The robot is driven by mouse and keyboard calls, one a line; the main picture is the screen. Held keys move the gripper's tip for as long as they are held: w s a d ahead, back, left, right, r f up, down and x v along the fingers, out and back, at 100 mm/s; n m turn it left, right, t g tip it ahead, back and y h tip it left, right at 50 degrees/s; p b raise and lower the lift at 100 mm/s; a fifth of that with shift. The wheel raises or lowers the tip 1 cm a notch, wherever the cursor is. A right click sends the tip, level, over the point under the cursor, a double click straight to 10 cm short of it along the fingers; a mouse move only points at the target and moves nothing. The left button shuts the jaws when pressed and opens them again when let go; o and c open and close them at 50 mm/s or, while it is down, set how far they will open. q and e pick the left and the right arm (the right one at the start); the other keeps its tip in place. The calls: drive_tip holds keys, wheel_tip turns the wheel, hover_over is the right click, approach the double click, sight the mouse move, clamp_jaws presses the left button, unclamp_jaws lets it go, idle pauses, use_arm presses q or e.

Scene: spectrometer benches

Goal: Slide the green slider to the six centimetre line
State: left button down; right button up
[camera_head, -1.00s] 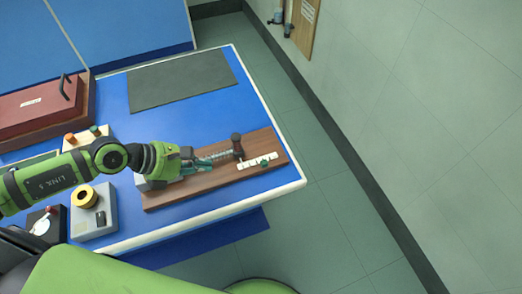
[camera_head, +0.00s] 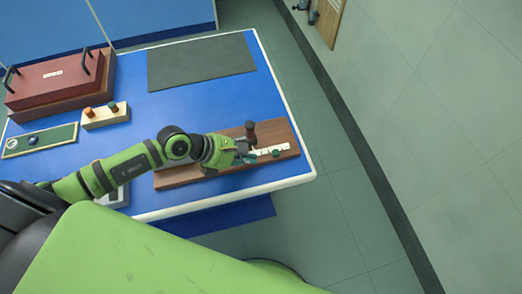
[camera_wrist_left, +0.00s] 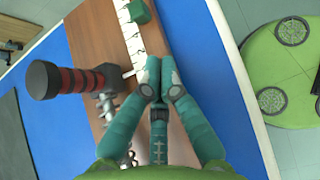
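The green slider (camera_head: 276,153) is a small block on the white ruled scale (camera_head: 286,147), which lies along the right end of the brown wooden board (camera_head: 180,180). In the left wrist view the green slider (camera_wrist_left: 139,10) is at the top, towards the scale's far end, with ruled lines (camera_wrist_left: 130,38) nearer me. My left gripper (camera_head: 252,156) is over the board, just left of the slider and apart from it. In the left wrist view its teal fingertips (camera_wrist_left: 161,72) are drawn together beside the near end of the scale, with nothing seen between them. The line numbers are unreadable.
A black-knobbed post (camera_head: 250,131) with a red-ringed shaft (camera_wrist_left: 78,81) and a metal screw (camera_wrist_left: 107,105) stand beside the scale. Red case (camera_head: 55,85), wooden block with knobs (camera_head: 105,118) and dark mat (camera_head: 203,62) lie further left and back on the blue table.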

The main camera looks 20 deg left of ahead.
sight(273, 155)
use_arm(q)
drive_tip(key=w+d, duration=0.1)
drive_tip(key=w+d+p, duration=0.1)
drive_tip(key=shift+d+r, duration=0.2)
drive_tip(key=shift+d, duration=0.2)
drive_tip(key=shift+w+d+f, duration=0.1)
drive_tip(key=shift+d, duration=0.05)
use_arm(e)
drive_tip(key=shift+s+r, duration=0.35)
drive_tip(key=shift+r, duration=0.5)
drive_tip(key=shift+s+a, duration=0.1)
drive_tip(key=shift+s, duration=0.05)
use_arm(q)
drive_tip(key=shift+w+d, duration=0.3)
drive_tip(key=shift+d, duration=0.15)
use_arm(e)
drive_tip(key=shift+d, duration=0.2)
